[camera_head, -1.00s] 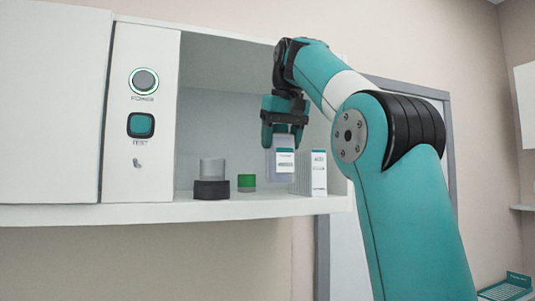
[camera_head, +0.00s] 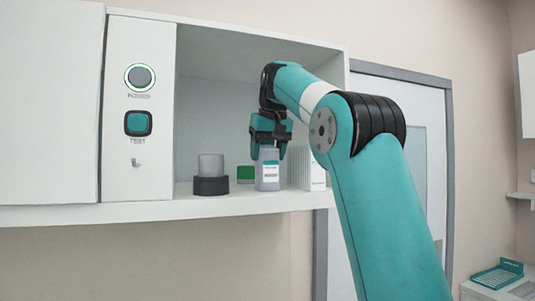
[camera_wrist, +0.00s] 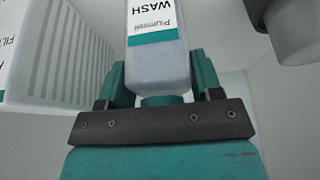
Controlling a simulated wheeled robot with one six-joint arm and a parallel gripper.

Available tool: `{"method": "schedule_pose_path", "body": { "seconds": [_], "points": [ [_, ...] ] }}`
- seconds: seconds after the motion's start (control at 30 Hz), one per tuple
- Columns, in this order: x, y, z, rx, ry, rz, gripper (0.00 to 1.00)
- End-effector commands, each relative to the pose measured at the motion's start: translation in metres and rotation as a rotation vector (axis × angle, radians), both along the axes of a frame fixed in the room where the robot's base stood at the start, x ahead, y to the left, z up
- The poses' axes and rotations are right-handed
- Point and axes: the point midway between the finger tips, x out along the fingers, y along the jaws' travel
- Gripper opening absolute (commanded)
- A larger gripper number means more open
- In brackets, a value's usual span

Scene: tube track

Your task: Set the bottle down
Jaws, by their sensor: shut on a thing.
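The bottle (camera_head: 268,171) is pale grey with a white and teal label, and stands upright under my gripper on or just above the shelf. I cannot tell whether its base touches the shelf. In the wrist view the bottle (camera_wrist: 157,50) shows the word WASH on its label. My gripper (camera_head: 268,148) is shut on the bottle's top from above. It also shows in the wrist view (camera_wrist: 160,85), with a finger on each side of the bottle. The bottle's cap is mostly hidden by the gripper.
The shelf (camera_head: 240,205) holds a clear cylinder on a black base (camera_head: 211,186) at left. A green block (camera_head: 245,174) is left of the bottle, partly behind it. A white ribbed box (camera_head: 313,172) is close on the right. A panel with buttons (camera_head: 140,110) is left.

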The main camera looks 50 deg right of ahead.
Motion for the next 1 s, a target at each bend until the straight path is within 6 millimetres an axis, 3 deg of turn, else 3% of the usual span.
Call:
{"method": "schedule_pose_path", "body": {
  "seconds": [0.17,0.2,0.3,0.63,1.0],
  "points": [
    [0.000,0.000,-0.002,0.000,-0.001,0.000,0.24],
    [0.000,0.000,-0.001,0.000,0.000,0.000,0.66],
    [0.000,0.000,-0.001,0.000,0.000,0.000,0.85],
    [0.000,0.000,0.003,0.000,-0.001,0.000,0.85],
    [-0.018,0.009,0.054,0.000,-0.003,-0.001,0.85]
  ]
}}
